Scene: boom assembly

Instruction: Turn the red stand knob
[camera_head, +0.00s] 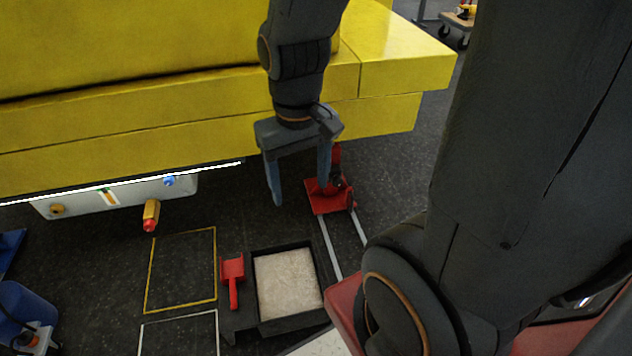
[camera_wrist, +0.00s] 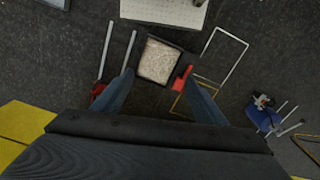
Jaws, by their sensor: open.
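A red stand (camera_head: 318,205) with dark parts sits on the floor under the edge of the yellow boom, at the front end of two pale rails. A small dark round part (camera_head: 351,205) shows on its right side; I cannot tell whether it is the knob. My gripper (camera_head: 300,194) is open and empty, pointing down. In the head view its right finger overlaps the stand's upper left part; contact cannot be told. In the wrist view, a small red piece of the stand (camera_wrist: 98,90) shows left of the left finger, mostly hidden by my gripper (camera_wrist: 160,76).
The yellow boom (camera_head: 200,105) fills the upper left, close behind my gripper. A black tray with pale granules (camera_head: 287,285) stands on the floor beside a red scoop (camera_head: 233,275). Yellow (camera_head: 148,275) and white floor outlines lie left. A blue container (camera_head: 25,310) stands lower left.

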